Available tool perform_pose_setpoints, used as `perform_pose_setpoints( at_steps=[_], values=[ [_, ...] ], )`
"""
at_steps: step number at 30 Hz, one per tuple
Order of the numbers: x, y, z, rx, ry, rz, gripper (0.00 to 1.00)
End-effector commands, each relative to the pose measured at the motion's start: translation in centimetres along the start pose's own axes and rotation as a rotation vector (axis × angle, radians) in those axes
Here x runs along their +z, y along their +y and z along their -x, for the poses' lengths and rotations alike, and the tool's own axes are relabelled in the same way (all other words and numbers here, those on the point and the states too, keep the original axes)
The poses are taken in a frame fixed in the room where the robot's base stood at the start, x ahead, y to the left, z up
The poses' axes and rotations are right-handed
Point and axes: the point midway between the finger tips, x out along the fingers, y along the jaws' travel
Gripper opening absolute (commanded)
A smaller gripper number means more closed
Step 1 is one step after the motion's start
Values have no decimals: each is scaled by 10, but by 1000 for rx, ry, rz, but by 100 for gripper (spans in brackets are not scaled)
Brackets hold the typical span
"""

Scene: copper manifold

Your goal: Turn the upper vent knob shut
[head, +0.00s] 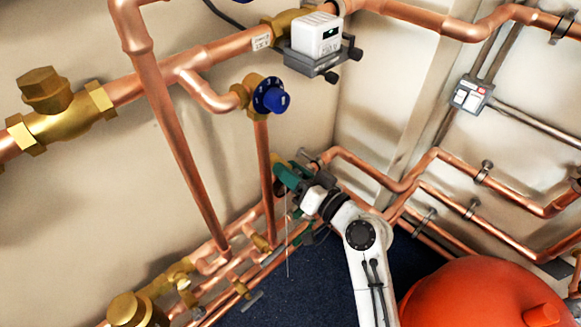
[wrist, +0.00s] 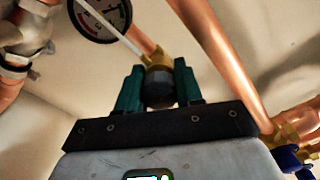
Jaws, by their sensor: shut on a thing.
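In the wrist view, a dark round vent knob (wrist: 160,88) sits on a brass fitting (wrist: 157,61) at a copper pipe. My gripper (wrist: 158,86) has its two green fingers on either side of the knob, shut on it. In the head view my gripper (head: 283,174) is at the copper pipes near the wall corner, below the blue dial knob. There the fingers and wrist hide most of the held knob. I cannot tell how far the knob is turned.
A blue dial knob (head: 271,97) is on the pipe above my gripper. A white meter box (head: 317,35) is higher up. A round gauge (wrist: 101,14) is close to the fingers. Copper pipes (head: 266,165) run around my arm; a red tank (head: 482,296) is at lower right.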

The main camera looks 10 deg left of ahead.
Motion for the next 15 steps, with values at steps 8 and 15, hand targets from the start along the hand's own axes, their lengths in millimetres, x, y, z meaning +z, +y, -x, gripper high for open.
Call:
perform_pose_setpoints(
  at_steps=[8, 15],
  values=[
    [-3, 0, 1, 2, 1, -265, 5],
    [-3, 1, 1, 3, 2, -492, 5]
  ],
)
